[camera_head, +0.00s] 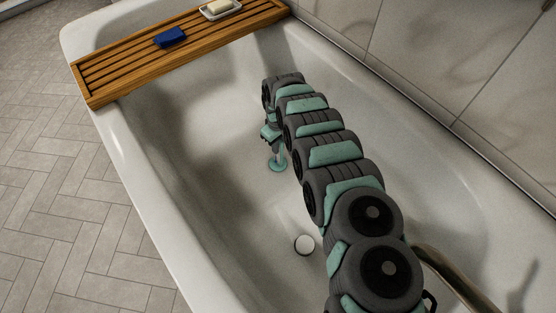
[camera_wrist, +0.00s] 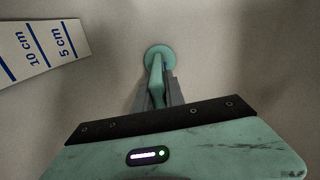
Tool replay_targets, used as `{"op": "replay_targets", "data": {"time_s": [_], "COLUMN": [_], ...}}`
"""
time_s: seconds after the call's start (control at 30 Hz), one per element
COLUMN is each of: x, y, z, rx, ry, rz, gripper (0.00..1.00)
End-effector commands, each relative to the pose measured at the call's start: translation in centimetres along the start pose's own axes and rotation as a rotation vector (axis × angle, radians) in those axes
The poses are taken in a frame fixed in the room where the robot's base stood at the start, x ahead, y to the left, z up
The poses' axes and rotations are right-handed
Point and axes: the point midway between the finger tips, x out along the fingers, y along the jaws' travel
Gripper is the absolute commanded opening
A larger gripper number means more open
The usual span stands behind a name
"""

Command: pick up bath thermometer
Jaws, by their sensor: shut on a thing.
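The bath thermometer (camera_wrist: 157,70) is a teal piece with a round disc end and a narrow stem. In the wrist view it shows at the top centre, with its stem between the two grey fingers of my gripper (camera_wrist: 158,92). My gripper is shut on the stem, and the disc end sticks out past the fingertips. In the head view the teal disc (camera_head: 278,164) shows just below my gripper (camera_head: 274,143), inside the bathtub. I cannot tell whether the disc touches the tub floor. The upper stem is hidden by the fingers.
The white bathtub (camera_head: 150,215) walls surround my arm. A wooden rack (camera_head: 120,75) with a blue sponge (camera_head: 170,37) and a soap bar (camera_head: 220,6) spans its far end. A white round piece (camera_head: 305,245) lies on the tub floor. A depth scale (camera_wrist: 40,50) shows at wrist-view left.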

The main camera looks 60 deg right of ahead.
Motion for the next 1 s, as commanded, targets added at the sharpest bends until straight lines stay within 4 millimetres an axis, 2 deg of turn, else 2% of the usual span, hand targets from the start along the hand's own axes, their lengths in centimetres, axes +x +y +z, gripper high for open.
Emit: {"op": "replay_targets", "data": {"time_s": [0.27,0.47,0.57,1.0], "x": [-0.2,-1.5,-3.1,-14.7], "y": [0.0,0.1,0.1,0.0], "z": [0.0,0.0,0.0,-0.1], "rx": [0.0,-0.001,-0.001,0.0], "ry": [0.0,-0.002,-0.002,0.001], "rz": [0.0,0.001,0.001,0.003], "gripper": [0.0,0.0,0.0,0.0]}}
